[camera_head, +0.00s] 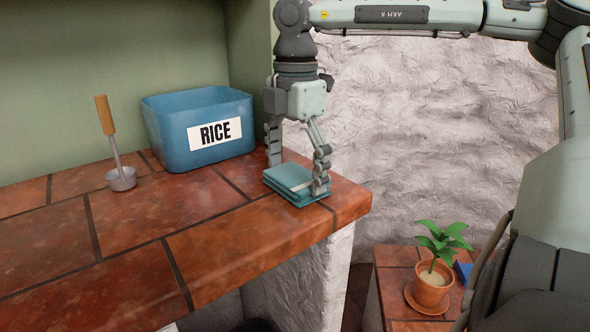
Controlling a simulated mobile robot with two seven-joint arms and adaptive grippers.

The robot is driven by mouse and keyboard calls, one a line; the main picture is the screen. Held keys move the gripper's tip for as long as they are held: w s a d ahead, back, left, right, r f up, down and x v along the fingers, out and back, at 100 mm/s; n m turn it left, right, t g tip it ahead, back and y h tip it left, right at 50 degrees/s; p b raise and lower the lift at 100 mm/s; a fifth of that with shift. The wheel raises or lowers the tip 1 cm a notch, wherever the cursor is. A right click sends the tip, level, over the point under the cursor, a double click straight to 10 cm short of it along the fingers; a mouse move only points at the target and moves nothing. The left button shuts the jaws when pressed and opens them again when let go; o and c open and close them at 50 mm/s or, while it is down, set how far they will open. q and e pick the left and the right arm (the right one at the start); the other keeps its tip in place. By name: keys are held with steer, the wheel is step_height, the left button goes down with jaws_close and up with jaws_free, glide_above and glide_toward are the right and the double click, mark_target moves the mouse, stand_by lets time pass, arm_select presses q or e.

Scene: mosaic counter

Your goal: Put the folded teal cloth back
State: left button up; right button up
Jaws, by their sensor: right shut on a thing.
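The folded teal cloth (288,178) lies in a small stack on the tiled counter (210,225), close to its right end. My right gripper (298,178) points down over the cloth, with one finger at its far left side and the other at its right side. It is shut on the cloth. The cloth looks to rest on the counter or just above it; I cannot tell which. My left gripper is out of view.
A blue bin labelled RICE (178,145) stands left of the cloth. A ladle with a wooden handle (122,178) is further left. A potted plant (431,285) on a saucer stands on a lower tiled surface (395,255) at right. The counter's front is clear.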

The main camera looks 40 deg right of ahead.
mark_target(296, 176)
steer(key=o, duration=0.8)
steer(key=shift+c, duration=0.2)
step_height(296, 176, up, 12)
steer(key=shift+s, duration=0.15)
stand_by(0.4)
